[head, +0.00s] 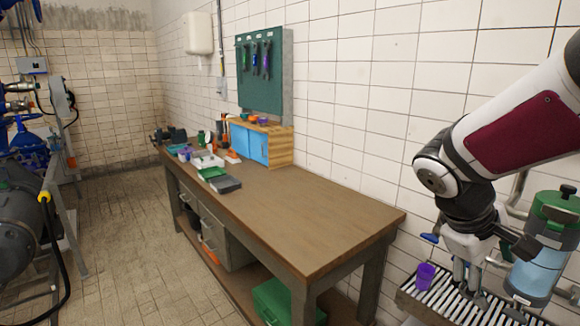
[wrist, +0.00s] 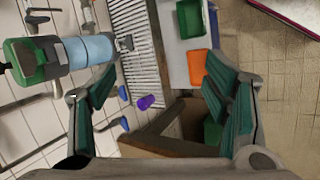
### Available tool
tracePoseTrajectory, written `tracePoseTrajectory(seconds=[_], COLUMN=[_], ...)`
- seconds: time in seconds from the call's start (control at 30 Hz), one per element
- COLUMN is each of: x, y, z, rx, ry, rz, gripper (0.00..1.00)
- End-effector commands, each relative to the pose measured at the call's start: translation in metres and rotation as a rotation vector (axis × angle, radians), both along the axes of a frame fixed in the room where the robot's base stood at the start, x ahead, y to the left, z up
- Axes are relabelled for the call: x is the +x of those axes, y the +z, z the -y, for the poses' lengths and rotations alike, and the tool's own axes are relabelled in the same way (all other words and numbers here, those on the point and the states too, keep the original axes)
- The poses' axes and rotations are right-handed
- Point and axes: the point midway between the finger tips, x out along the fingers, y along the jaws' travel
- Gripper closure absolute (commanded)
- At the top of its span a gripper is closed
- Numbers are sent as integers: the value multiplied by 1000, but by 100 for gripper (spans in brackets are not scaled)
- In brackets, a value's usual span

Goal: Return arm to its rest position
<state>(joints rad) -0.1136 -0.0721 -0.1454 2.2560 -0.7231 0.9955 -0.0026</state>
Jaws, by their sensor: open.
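My arm (head: 505,135) reaches in from the upper right in the head view, bent at the elbow, with its wrist hanging down. My gripper (head: 468,284) points down above the slatted drain rack at the lower right. In the wrist view my gripper (wrist: 160,88) has its two green-padded fingers spread wide apart, with nothing held between them. A purple cup (head: 426,275) is on the rack, left of the gripper in the head view. It also shows between the fingers, farther off, in the wrist view (wrist: 146,102).
A blue water dispenser with a green lid (head: 545,245) stands close right of my gripper. The slatted rack (wrist: 140,45) lies below. The wooden workbench (head: 310,215) is left, its near top clear. A tiled wall (head: 350,90) is behind. Floor (head: 125,240) is open left of the bench.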

Motion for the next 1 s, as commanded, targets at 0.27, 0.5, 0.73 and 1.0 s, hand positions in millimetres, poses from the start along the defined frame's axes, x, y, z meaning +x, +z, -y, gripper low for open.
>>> tracePoseTrajectory(seconds=[0.27,0.5,0.73,1.0], x=[-65,-105,-120,-121], y=[23,36,41,41], z=[-63,-115,-138,-140], rx=[316,549,650,657], ry=[-136,-210,-236,-238], rz=[235,403,472,475], gripper=[30,30,30,30])
